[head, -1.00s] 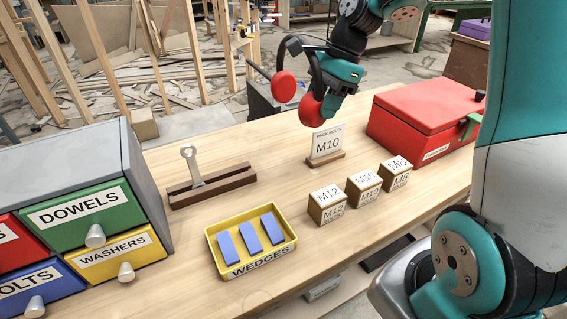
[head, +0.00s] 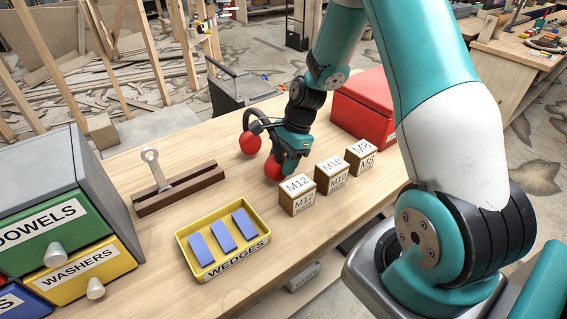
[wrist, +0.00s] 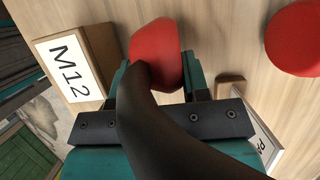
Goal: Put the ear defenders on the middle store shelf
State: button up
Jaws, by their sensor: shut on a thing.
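The ear defenders have red cups and a dark headband. In the head view they are just above the bench top, one red cup (head: 251,142) further back and the other near my gripper (head: 287,165). In the wrist view my gripper (wrist: 152,82) is shut on one red cup (wrist: 156,48), with a finger on each side. The dark headband crosses in front of the palm, and the second cup is at the upper right. I cannot tell whether a cup touches the bench. I cannot make out a middle store shelf.
Blocks marked M12 (head: 297,195), M10 (head: 331,174) and M8 (head: 361,157) stand right of my gripper. A yellow wedges tray (head: 223,243), a wooden stand (head: 178,188), a drawer cabinet (head: 70,180) and a red box (head: 365,105) surround it.

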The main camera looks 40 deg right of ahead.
jog(key=shift+f, duration=0.5)
jog(key=shift+f, duration=0.1)
jog(key=o, duration=1.2)
jog(key=shift+o, duration=0.2)
